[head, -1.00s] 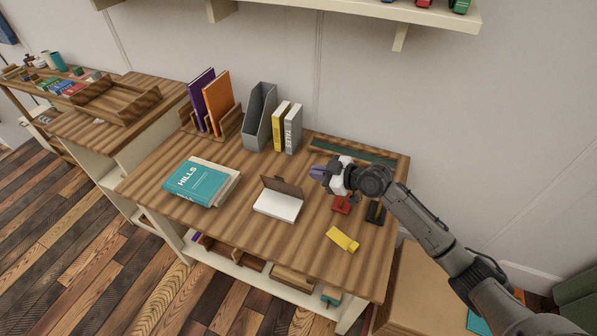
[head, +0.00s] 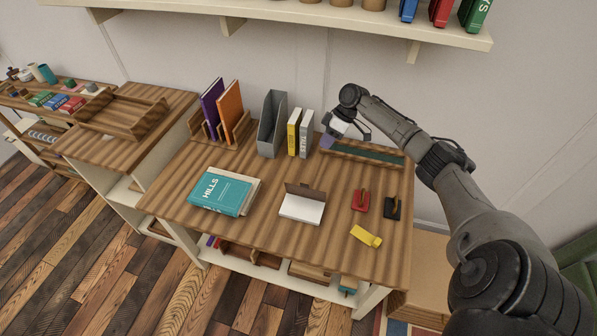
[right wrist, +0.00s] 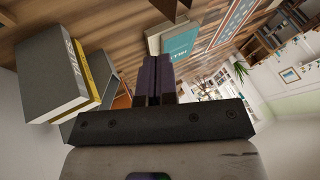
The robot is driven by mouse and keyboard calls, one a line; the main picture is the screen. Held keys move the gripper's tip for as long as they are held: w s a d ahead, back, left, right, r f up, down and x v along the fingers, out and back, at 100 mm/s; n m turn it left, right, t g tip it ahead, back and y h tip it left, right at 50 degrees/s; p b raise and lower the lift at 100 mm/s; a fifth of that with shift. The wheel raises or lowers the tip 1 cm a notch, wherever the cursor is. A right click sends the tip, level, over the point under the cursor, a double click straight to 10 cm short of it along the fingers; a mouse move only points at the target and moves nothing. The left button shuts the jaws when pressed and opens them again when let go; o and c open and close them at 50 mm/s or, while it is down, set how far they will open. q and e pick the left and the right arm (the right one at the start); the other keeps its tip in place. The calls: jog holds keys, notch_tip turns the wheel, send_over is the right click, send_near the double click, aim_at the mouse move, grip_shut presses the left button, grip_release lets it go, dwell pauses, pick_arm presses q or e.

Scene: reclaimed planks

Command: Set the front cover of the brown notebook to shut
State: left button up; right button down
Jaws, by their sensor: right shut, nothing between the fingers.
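The brown notebook (head: 302,208) lies on the desk with its white pages facing up. Its brown front cover (head: 307,191) stands raised along the far edge, so the notebook is open. My right gripper (head: 327,142) is behind and above the notebook, near the grey upright book, and apart from the cover. Its purple fingers (right wrist: 155,79) are closed together and empty in the right wrist view. My left gripper is not in view.
A teal book (head: 222,192) lies left of the notebook. Red (head: 360,200), black (head: 392,208) and yellow (head: 366,236) items lie to its right. Upright yellow (head: 293,132) and grey (head: 306,134) books and a grey file holder (head: 271,125) stand behind. A shelf (head: 300,17) hangs above.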

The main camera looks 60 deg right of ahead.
aim_at(303, 185)
jog(key=a+f, duration=0.5)
jog(key=f, duration=0.1)
jog(key=w+a+f, duration=0.1)
jog(key=a+f, duration=0.2)
jog(key=shift+a, duration=0.3)
jog(key=shift+a+f+p, duration=0.15)
jog(key=shift+a+p, duration=0.1)
jog(key=shift+p, duration=0.05)
